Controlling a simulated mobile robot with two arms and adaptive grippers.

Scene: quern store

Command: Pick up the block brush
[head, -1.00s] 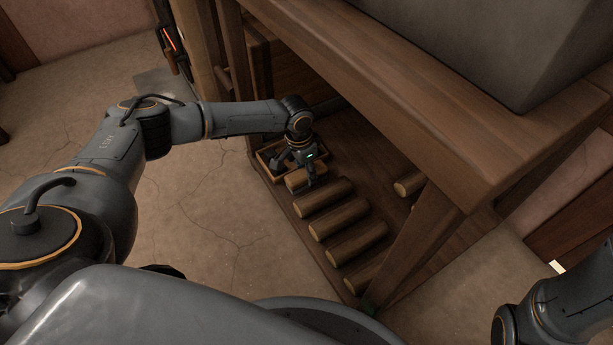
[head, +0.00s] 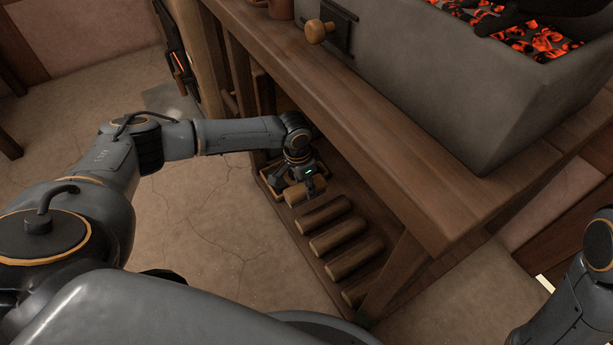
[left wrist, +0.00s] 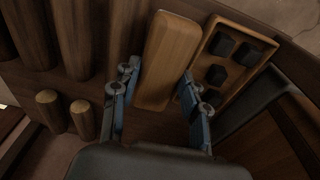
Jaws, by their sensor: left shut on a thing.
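The block brush (head: 299,196) is a light-brown wooden block at the end of my left gripper (head: 311,184) in the head view, by the near edge of the low shelf. In the left wrist view the block (left wrist: 168,58) stands between the two fingers of my left gripper (left wrist: 158,78), which is shut on it. No bristles show; its underside is hidden. I cannot tell for sure whether it is clear of the shelf. My right arm (head: 590,270) shows at the right edge of the head view, but its gripper is out of view.
Several logs (head: 333,236) lie in a row on the low shelf beside the block. A wooden tray (left wrist: 203,75) with several dark lumps is close on the block's other side. The thick bench top (head: 400,190) overhangs the shelf and carries a stone forge with glowing coals (head: 530,38).

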